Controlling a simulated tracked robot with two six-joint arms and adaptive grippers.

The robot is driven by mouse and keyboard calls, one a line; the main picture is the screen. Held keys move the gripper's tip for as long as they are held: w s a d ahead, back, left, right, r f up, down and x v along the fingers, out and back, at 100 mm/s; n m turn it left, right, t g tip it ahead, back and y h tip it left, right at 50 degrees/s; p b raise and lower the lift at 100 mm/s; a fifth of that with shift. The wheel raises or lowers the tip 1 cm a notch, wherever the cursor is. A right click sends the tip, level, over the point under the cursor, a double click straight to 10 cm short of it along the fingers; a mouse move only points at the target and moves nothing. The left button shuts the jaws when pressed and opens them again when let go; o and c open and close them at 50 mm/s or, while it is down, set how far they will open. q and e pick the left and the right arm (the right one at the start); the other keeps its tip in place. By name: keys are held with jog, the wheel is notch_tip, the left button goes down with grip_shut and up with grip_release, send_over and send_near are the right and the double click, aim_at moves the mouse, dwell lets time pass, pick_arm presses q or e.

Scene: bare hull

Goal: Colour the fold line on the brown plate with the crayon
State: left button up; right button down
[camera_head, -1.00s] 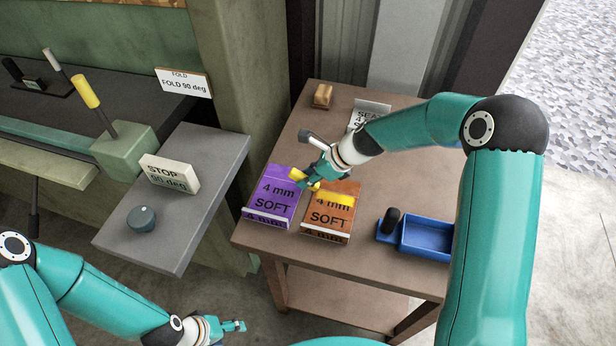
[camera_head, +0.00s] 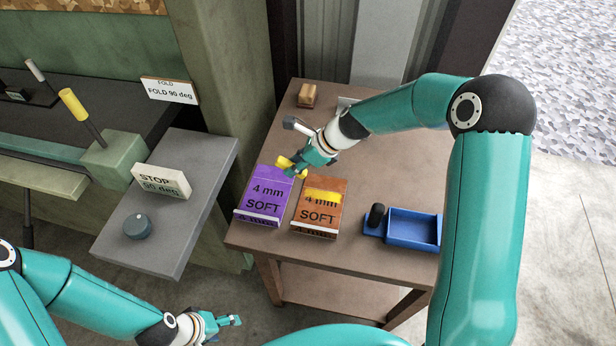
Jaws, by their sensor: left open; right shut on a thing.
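The brown plate (camera_head: 319,216) lies on the table beside a purple plate (camera_head: 264,197). A yellow band (camera_head: 322,197) runs across the brown plate's upper part, over its "4 mm" lettering. My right gripper (camera_head: 292,166) is shut on a yellow crayon (camera_head: 287,163). It holds the crayon above the purple plate's far edge, up and left of the brown plate and apart from its band. My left gripper (camera_head: 236,321) is open and empty, low in front of the table.
A blue tray (camera_head: 413,229) with a black-handled piece (camera_head: 377,214) sits right of the plates. A wooden block (camera_head: 306,95) lies at the back. The table's right side is mostly clear.

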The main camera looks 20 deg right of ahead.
jog(key=shift+f, duration=0.15)
notch_tip(320, 180, down, 6)
jog(key=b, duration=0.5)
jog(key=shift+b, duration=0.3)
jog(key=shift+f+b, duration=0.35)
dwell(1.0)
jog(key=shift+d, duration=0.1)
jog(key=shift+s+d+r, duration=0.1)
jog(key=shift+s+d, duration=0.45)
jog(key=shift+d, duration=0.2)
jog(key=shift+s+d, duration=0.5)
jog(key=shift+d, duration=0.25)
jog(key=shift+s+d+b, duration=0.2)
jog(key=shift+s+d, duration=0.35)
jog(key=shift+d, duration=0.2)
jog(key=shift+s+d+b, duration=0.2)
jog(key=shift+s+d, duration=0.3)
jog(key=shift+d, duration=0.2)
jog(key=shift+w+a+p, duration=0.3)
jog(key=shift+w+a, duration=0.15)
jog(key=shift+a, duration=0.25)
jog(key=shift+w+a+p, duration=0.3)
jog(key=shift+w+a, duration=0.15)
jog(key=shift+a, duration=0.2)
jog(key=shift+w+a+p, duration=0.35)
jog(key=shift+w+a, duration=0.25)
jog(key=shift+a, duration=0.25)
jog(key=shift+w+a+p, duration=0.35)
jog(key=shift+w+a, duration=0.25)
jog(key=shift+a, duration=0.25)
